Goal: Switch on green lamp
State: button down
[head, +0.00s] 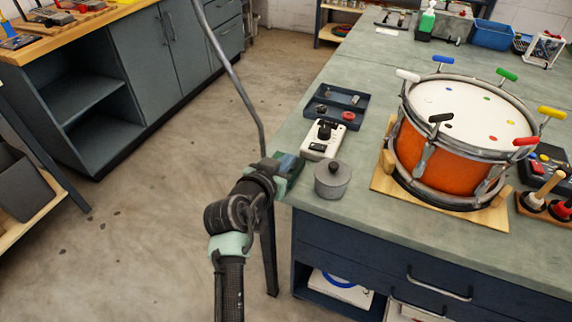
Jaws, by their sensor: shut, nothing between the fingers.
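I cannot make out a green lamp for certain in the head view. A dark control box (548,160) with small coloured parts sits at the right edge, partly hidden behind the drum. A white box (323,139) with a black knob stands near the left edge of the bench. My gripper (291,166) is at the bench's left edge, left of the grey lidded pot and just below the white box. It is shut with nothing held; its fingertips are hard to make out.
An orange drum (446,160) with coloured keys stands on a wooden base. A grey lidded pot (332,181), a dark tray (337,106) and a green bottle (427,21) are also on the bench (350,230). Open floor lies to the left.

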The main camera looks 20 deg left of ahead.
jog(key=shift+s+f, duration=0.1)
jog(key=shift+f, duration=0.4)
jog(key=shift+s+f+b, duration=0.1)
jog(key=shift+f+b, duration=0.6)
jog(key=shift+b, duration=0.2)
jog(key=shift+r, duration=0.2)
jog(key=shift+r+p, duration=0.75)
jog(key=shift+r, duration=0.1)
